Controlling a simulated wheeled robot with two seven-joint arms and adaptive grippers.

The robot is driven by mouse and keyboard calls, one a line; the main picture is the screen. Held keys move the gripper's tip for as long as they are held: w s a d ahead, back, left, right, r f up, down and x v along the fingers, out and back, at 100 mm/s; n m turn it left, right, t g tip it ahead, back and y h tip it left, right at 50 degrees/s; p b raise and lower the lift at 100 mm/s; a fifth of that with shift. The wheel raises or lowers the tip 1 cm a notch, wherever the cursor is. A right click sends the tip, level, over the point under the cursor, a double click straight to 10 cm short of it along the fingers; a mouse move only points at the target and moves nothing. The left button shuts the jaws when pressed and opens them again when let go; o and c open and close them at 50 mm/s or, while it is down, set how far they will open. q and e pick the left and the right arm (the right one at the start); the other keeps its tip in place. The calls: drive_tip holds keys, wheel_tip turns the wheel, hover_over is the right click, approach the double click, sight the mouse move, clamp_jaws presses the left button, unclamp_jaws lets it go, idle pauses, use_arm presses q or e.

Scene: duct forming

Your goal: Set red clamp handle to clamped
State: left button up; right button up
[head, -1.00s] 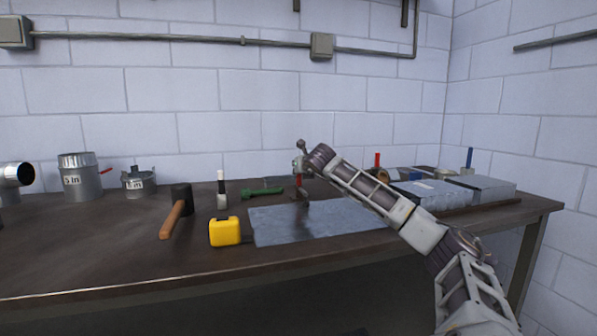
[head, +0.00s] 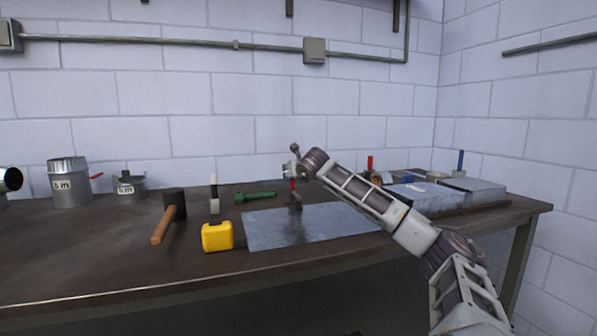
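The red clamp handle (head: 292,184) shows as a small upright red piece above a dark clamp base (head: 295,201) on the grey metal sheet (head: 335,224). My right arm reaches in from the right, and its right gripper (head: 290,172) is at the top of the red handle. The gripper is small and partly hidden by its own wrist. I cannot tell whether it touches the handle or whether its fingers are open or shut. My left gripper is not in view.
A yellow tape measure (head: 217,236), a mallet (head: 170,214) and a green tool (head: 256,197) lie left of the sheet. Metal duct pieces (head: 70,184) stand at the far left. Metal boxes (head: 470,189) sit at the right. The front left of the table is clear.

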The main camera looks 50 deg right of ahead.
drive_tip(key=v, duration=1.1)
drive_tip(key=shift+s+a, duration=0.25)
idle(0.9)
drive_tip(key=shift+r, duration=0.1)
idle(0.6)
